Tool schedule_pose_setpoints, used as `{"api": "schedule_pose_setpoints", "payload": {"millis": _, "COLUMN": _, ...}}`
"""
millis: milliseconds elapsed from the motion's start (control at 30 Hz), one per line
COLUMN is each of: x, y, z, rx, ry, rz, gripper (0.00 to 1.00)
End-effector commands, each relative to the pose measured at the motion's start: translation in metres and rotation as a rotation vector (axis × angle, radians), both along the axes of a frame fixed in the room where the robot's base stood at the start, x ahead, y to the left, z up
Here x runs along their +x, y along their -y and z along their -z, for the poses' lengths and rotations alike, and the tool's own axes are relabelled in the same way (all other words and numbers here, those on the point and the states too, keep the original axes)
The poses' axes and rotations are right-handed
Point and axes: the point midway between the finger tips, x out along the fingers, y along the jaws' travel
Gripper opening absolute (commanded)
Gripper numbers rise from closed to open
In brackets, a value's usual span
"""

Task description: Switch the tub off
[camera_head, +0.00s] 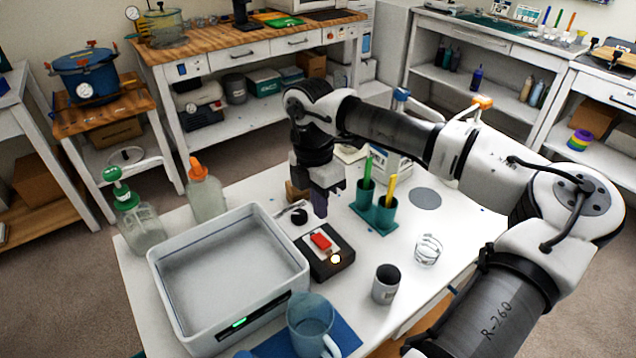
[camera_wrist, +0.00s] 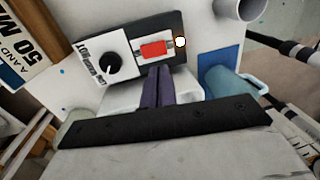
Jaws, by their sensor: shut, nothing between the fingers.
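The tub (camera_head: 228,270) is a pale grey open rectangular basin at the left of the white table, with a lit green display (camera_head: 238,323) on its front. Right of it sits a black control box (camera_head: 330,265) with a red rocker switch (camera_head: 321,241) and a glowing lamp (camera_head: 335,259). The wrist view also shows the red switch (camera_wrist: 154,48), the lit lamp (camera_wrist: 181,42) and a black knob (camera_wrist: 107,65) on a white plate. My gripper (camera_head: 320,214) is shut and empty, pointing down just behind the box. In the wrist view its purple fingertips (camera_wrist: 158,70) appear close to the switch; contact cannot be told.
A blue mug (camera_head: 311,325) on a blue mat stands in front of the box. A grey cup (camera_head: 386,284), a clear cup (camera_head: 428,250) and a teal pen holder (camera_head: 376,213) stand to the right. Two bottles stand behind the tub at left.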

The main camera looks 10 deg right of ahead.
Motion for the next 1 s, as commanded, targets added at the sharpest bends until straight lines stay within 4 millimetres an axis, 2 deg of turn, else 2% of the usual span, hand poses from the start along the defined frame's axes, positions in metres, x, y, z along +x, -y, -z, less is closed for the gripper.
{"api": "schedule_pose_setpoints", "payload": {"millis": 200, "x": -0.007, "y": 0.001, "z": 0.041, "rx": 0.003, "ry": -0.002, "rz": 0.000, "gripper": 0.00}}
{"api": "schedule_pose_setpoints", "payload": {"millis": 400, "x": -0.009, "y": 0.003, "z": 0.066, "rx": 0.002, "ry": -0.002, "rz": -0.001, "gripper": 0.00}}
{"api": "schedule_pose_setpoints", "payload": {"millis": 1000, "x": -0.011, "y": 0.005, "z": 0.079, "rx": 0.008, "ry": 0.019, "rz": 0.001, "gripper": 0.00}}
